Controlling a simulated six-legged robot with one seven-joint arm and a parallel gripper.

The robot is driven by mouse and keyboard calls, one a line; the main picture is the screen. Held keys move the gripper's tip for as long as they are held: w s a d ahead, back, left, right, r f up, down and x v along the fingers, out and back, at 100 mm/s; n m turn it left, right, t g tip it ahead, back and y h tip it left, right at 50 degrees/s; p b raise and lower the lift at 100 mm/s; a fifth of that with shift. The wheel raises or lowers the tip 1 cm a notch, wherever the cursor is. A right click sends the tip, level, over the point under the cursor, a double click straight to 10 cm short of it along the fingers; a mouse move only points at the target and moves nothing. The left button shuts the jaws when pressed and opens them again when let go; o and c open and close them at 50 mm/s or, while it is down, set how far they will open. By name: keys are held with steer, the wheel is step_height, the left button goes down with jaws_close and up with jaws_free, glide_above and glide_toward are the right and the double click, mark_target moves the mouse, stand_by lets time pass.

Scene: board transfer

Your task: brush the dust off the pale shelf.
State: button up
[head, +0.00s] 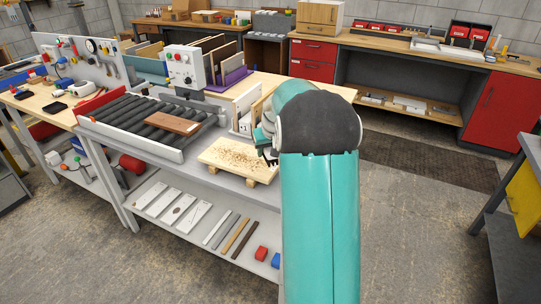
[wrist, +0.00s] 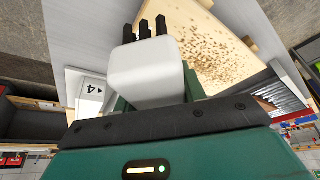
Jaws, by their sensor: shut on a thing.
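The pale shelf (head: 222,150) is a light wooden board lying on the grey bench, with brown dust scattered over its middle. It also shows in the wrist view (wrist: 180,62), with the dust in a broad patch. My gripper (head: 266,150) is at the shelf's right end in the head view, partly hidden by my arm. In the wrist view my gripper (wrist: 158,98) is shut on a brush (wrist: 150,72) with a white body and dark bristles. The bristles overlap the shelf's edge in that view; I cannot tell whether they touch it.
A roller conveyor (head: 128,113) with a brown board (head: 172,122) stands left of the shelf. Upright boards in a rack (head: 222,72) are behind. A lower bench shelf (head: 165,182) holds white plates, strips and small blocks. Open floor (head: 410,215) lies to the right.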

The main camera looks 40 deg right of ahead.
steer(key=shift+r, duration=1.6)
steer(key=shift+s, duration=0.2)
